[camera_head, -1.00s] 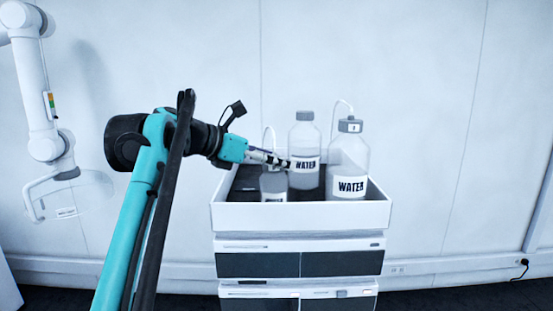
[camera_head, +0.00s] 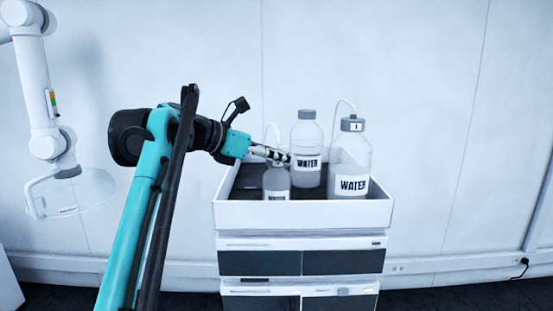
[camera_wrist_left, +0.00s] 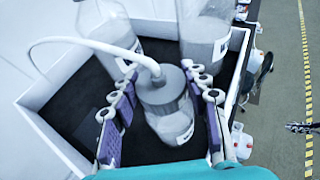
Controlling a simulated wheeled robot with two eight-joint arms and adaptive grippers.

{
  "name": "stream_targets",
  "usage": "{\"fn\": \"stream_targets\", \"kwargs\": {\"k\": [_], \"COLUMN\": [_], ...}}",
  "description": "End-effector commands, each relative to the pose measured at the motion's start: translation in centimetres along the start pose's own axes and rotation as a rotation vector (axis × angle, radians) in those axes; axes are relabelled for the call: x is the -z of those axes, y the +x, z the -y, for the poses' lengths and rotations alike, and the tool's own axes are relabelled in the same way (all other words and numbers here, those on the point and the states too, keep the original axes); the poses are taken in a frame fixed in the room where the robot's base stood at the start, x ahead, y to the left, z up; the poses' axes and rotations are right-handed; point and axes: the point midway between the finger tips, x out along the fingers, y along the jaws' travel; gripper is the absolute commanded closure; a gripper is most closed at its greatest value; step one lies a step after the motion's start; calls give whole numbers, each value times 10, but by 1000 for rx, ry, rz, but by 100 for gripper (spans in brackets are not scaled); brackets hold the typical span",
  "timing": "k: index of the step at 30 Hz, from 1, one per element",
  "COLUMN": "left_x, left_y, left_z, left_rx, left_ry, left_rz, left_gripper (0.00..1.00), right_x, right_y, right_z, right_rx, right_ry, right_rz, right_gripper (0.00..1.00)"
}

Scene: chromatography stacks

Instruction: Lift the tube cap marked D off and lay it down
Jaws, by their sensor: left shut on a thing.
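A small clear bottle (camera_head: 277,181) with a grey cap stands at the front left of the white tray, and its label is partly hidden by the tray wall. My left gripper (camera_head: 284,158) reaches to its top from the left. In the left wrist view the grey cap (camera_wrist_left: 162,90) sits between the two fingers of my left gripper (camera_wrist_left: 167,95), which is shut on it. A white tube (camera_wrist_left: 95,45) rises from the cap and curves to the left. The cap appears seated on the bottle neck. I cannot read a letter on it. My right gripper is out of view.
Two larger water bottles stand close by, a middle one (camera_head: 306,150) and a right one (camera_head: 350,160) with a marked, tubed cap. The white tray (camera_head: 300,215) has raised walls and tops a stack of instruments (camera_head: 300,262). Dark tray floor is bare at the left.

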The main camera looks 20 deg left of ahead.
Motion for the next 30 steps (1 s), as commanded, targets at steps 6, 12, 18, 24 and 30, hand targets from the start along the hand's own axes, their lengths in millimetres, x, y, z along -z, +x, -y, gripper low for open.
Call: {"fn": "stream_targets", "kwargs": {"k": [6, 12, 18, 24, 30], "left_x": [-25, -58, -81, -86, -86], "left_y": [-10, -24, -34, -36, -36], "left_z": [0, -1, 0, 0, 0], "left_rx": [0, 0, 0, 0, 0], "left_ry": [0, 0, 0, 0, 0], "left_rz": [1, 1, 1, 1, 1], "left_gripper": [84, 84, 84, 84, 84], "right_x": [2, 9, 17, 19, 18], "right_y": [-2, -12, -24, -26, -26], "right_z": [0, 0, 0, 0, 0], "right_rx": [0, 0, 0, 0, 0], "right_ry": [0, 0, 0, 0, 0], "right_rz": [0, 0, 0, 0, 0], "right_gripper": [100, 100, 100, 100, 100]}}
